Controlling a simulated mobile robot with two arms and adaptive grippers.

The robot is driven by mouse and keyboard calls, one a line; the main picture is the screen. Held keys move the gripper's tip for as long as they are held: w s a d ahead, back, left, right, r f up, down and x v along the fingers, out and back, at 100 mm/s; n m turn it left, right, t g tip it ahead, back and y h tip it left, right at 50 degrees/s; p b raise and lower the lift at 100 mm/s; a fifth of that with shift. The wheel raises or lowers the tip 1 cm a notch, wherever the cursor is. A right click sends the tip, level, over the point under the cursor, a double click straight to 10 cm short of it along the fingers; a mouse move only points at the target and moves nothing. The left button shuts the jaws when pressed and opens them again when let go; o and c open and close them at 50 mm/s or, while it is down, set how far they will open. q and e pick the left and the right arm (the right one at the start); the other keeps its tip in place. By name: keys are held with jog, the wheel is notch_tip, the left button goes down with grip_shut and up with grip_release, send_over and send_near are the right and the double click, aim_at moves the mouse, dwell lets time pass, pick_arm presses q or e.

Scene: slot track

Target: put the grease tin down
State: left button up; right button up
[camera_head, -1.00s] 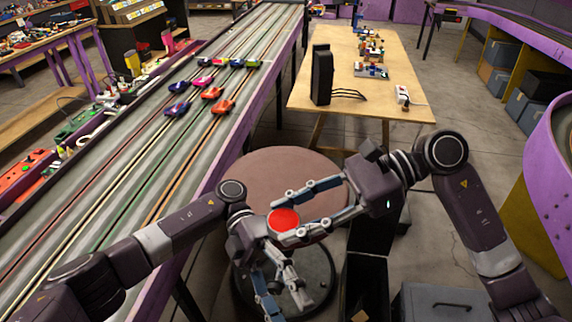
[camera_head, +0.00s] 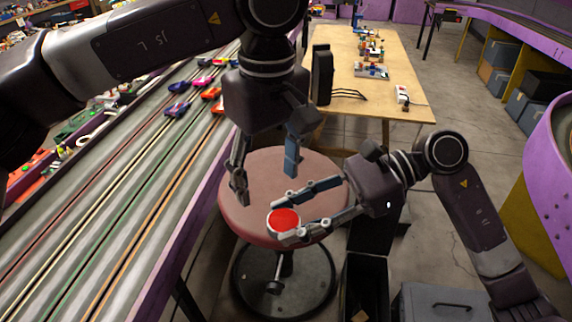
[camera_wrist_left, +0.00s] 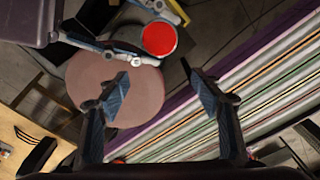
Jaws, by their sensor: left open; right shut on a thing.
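The grease tin (camera_head: 284,221) is a small round tin with a red lid and a pale side. It also shows in the left wrist view (camera_wrist_left: 159,38). My right gripper (camera_head: 275,220) is shut on the tin and holds it upright over the near edge of the round stool. My left gripper (camera_head: 266,186) is open and empty, fingers pointing down above the stool's seat; its fingers also show in the left wrist view (camera_wrist_left: 158,88). The stool's reddish-brown seat (camera_head: 240,180) is bare. I cannot tell the exact gap between tin and seat.
The slot track (camera_head: 130,165) with several toy cars runs along the left. A wooden table (camera_head: 345,65) behind the stool bears a black box (camera_head: 321,75) and small models. A dark open bin (camera_head: 365,285) and a grey box (camera_head: 440,303) stand right of the stool.

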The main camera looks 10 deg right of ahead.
aim_at(286, 219)
pick_arm(q)
jog(key=s+d+r+m+t, duration=0.1)
jog(key=s+d+r+m, duration=0.1)
jog(key=s+r+m, duration=0.4)
pick_arm(e)
jog(key=shift+s, duration=0.1)
pick_arm(q)
jog(key=shift+m+h, duration=0.3)
jog(key=shift+m, duration=0.3)
jog(key=f, duration=0.4)
jog(key=w+f, duration=0.1)
jog(key=f, duration=0.3)
jog(key=w+f, duration=0.1)
jog(key=f, duration=0.2)
jog(key=shift+w+d+f, duration=0.15)
jog(key=shift+w+f, duration=0.05)
jog(key=shift+f, duration=0.2)
jog(key=shift+c, duration=0.6)
jog(key=c, duration=1)
jog(key=shift+c, duration=0.9)
pick_arm(e)
jog(key=o, duration=1.3)
